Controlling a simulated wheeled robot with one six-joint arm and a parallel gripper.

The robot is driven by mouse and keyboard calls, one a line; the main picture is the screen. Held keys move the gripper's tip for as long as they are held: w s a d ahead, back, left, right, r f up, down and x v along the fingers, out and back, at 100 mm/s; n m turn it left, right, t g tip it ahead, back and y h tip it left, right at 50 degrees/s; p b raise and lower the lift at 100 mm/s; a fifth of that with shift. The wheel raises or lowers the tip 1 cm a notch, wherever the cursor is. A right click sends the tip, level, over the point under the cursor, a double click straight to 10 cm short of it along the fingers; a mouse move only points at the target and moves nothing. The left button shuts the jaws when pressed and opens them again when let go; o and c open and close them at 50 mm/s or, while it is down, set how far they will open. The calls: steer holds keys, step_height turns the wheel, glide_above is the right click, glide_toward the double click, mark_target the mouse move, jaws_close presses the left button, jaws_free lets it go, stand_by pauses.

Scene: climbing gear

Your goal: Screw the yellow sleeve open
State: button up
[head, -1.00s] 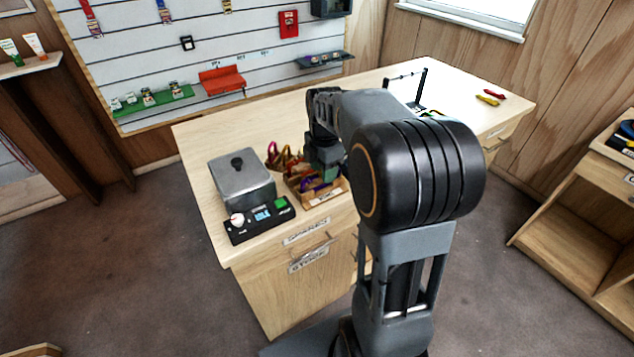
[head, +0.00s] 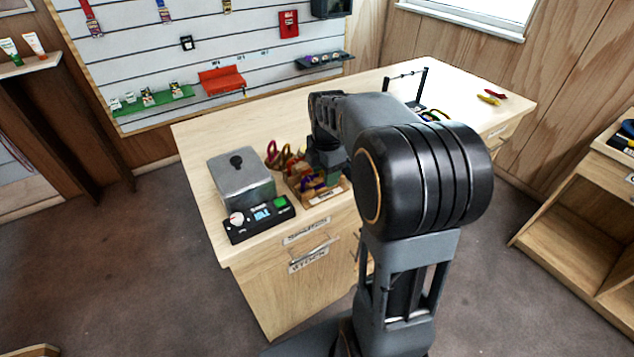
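A small wooden tray (head: 330,195) sits near the front edge of the bench and holds coloured carabiners (head: 310,182), purple and yellowish among them. More red and gold carabiners (head: 274,158) stand just behind the tray on the left. I cannot make out which piece bears the yellow sleeve, or how it is turned. My gripper (head: 329,160) is low over the right back part of the tray, pointing down. Its fingers are small, dark and partly hidden, so I cannot see whether they are open, shut or touching a carabiner.
A grey metal box (head: 241,180) with a black knob stands left of the tray. A black control panel (head: 260,219) with a green button lies before it. A black wire stand (head: 408,88) and red and yellow tools (head: 490,98) are farther right. The bench's (head: 205,135) back left is clear.

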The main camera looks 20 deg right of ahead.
steer(key=shift+f+b, duration=0.55)
steer(key=shift+f, duration=0.4)
steer(key=shift+w, duration=0.1)
steer(key=shift+w+p, duration=0.35)
steer(key=shift+w, duration=0.3)
steer(key=shift+r, duration=0.1)
steer(key=shift+a+r+p, duration=0.2)
steer(key=shift+r+p, duration=1)
steer(key=shift+r, duration=0.2)
steer(key=shift+s+d+f, duration=0.1)
steer(key=shift+s, duration=0.7)
